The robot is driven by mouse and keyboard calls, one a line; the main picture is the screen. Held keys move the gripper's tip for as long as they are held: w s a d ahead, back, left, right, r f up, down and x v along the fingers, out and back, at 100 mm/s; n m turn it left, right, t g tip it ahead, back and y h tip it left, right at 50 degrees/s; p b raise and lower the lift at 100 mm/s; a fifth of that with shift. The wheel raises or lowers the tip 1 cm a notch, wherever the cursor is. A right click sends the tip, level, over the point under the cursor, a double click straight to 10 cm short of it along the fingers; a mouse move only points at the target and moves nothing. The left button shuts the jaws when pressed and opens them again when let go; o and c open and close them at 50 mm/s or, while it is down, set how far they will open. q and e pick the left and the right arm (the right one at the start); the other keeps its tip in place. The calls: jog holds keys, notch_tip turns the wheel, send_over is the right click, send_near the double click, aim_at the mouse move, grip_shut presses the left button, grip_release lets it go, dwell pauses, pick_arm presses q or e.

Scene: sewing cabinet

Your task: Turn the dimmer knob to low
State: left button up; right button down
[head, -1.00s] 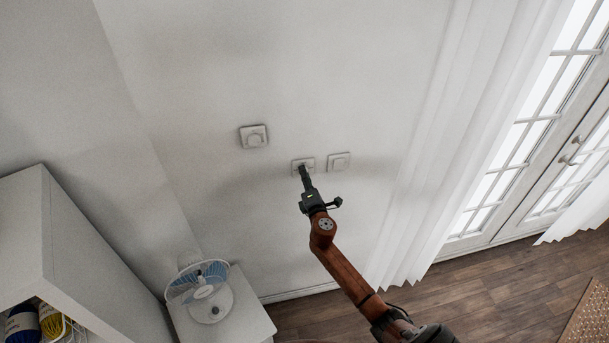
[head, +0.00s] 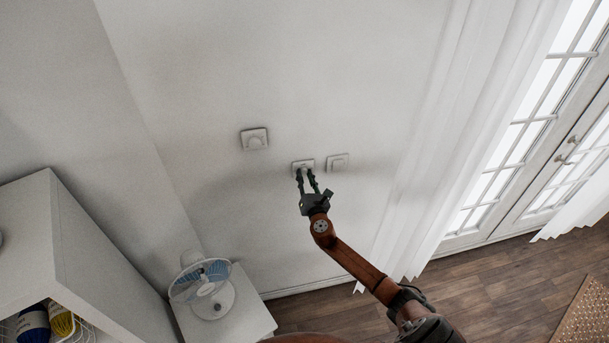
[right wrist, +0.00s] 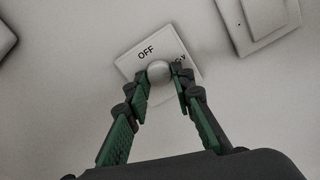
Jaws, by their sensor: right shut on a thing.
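The dimmer plate (head: 303,164) is the middle of three white plates on the wall in the head view. In the right wrist view the dimmer plate (right wrist: 133,62) shows the word OFF and part of another word, mostly hidden. The round pale dimmer knob (right wrist: 158,71) stands between the fingers of my right gripper (right wrist: 158,84), which is shut on it. In the head view my right gripper (head: 308,182) reaches up to this plate, with its fingers side by side across the picture. My left gripper is not in view.
A wall plate with a round knob (head: 254,139) is up to the left, and another plate (head: 337,162) is close on the right. A fan (head: 203,283) stands on a white cabinet below. A white curtain (head: 428,150) hangs at the right.

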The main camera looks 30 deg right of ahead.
jog(key=shift+f+n+p, duration=0.1)
jog(key=shift+n+p, duration=0.35)
jog(key=shift+n, duration=0.65)
jog(key=c, duration=1.7)
grip_release()
jog(key=v, duration=1.2)
